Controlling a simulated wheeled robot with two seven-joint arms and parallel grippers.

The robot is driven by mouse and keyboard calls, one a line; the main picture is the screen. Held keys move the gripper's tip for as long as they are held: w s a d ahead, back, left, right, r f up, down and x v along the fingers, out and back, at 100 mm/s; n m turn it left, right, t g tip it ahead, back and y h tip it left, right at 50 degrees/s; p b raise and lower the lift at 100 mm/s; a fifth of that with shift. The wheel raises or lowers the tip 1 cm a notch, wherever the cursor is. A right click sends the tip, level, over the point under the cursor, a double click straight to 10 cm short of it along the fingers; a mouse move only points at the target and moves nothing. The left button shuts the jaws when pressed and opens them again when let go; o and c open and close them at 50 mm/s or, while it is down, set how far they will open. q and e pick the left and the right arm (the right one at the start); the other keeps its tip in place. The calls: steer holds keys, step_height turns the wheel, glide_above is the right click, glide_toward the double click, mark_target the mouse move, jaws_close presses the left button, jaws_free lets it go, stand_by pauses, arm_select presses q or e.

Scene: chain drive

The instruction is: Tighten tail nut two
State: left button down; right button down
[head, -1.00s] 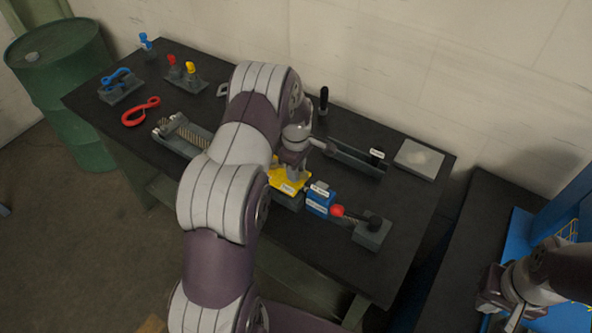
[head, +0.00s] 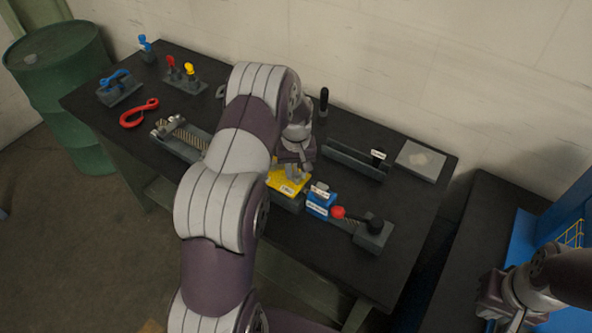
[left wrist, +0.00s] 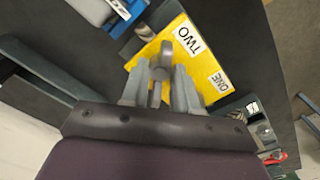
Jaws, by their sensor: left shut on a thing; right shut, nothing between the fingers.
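The yellow plate (head: 290,179) sits on a grey block near the table's front edge. In the left wrist view the yellow plate (left wrist: 183,62) carries the labels TWO and ONE. My left gripper (left wrist: 160,85) is over the plate and shut on a grey nut (left wrist: 163,58), whose rounded end shows past the fingers, nearest the TWO label. The fingers hide most of the nut. In the head view my left gripper (head: 292,168) is partly hidden by my own arm. My right gripper (head: 508,318) is shut and empty at the lower right, away from the table.
A blue block (head: 320,203) and a red-tipped part (head: 338,212) with a grey block (head: 373,236) stand right of the plate. A long grey tray (head: 352,160) lies behind. The table's right front is clear.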

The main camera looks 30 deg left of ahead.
arm_select(q)
steer(key=m, duration=0.3)
steer(key=shift+m, duration=0.3)
steer(key=m, duration=0.3)
steer(key=shift+m+b, duration=0.3)
steer(key=shift+b, duration=0.05)
steer(key=m, duration=0.6)
steer(key=shift+w+r, duration=0.1)
steer(key=m, duration=0.6)
steer(key=shift+m+b, duration=0.3)
steer(key=shift+m, duration=0.1)
steer(key=m, duration=0.5)
steer(key=shift+r, duration=0.1)
steer(key=shift+m, duration=0.3)
steer(key=c, duration=1.2)
jaws_free()
